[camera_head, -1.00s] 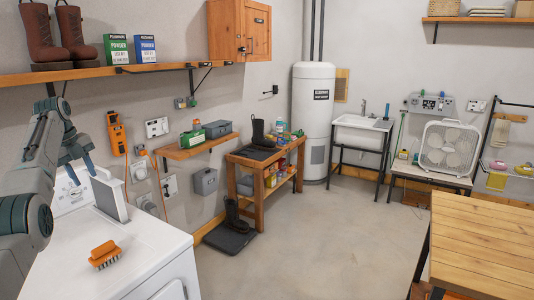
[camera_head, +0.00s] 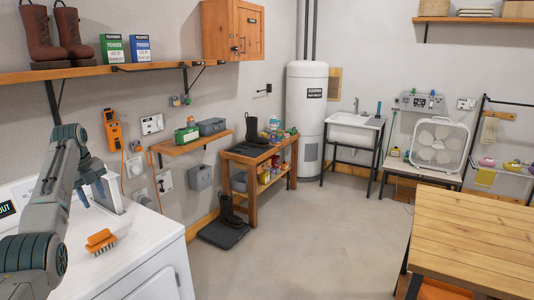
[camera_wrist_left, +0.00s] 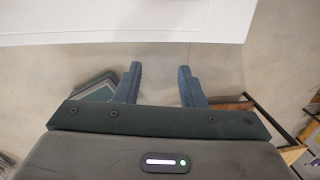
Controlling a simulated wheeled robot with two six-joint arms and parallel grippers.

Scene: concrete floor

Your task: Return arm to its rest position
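My left arm comes in from the left in the head view. My right gripper is not in view.
A wooden shelf (camera_head: 100,74) with boots and powder boxes runs along the wall above the arm. A wooden bench (camera_head: 252,160) and a boot tray (camera_head: 224,232) stand farther back. A wooden table (camera_head: 470,240) is at right. The floor between is clear.

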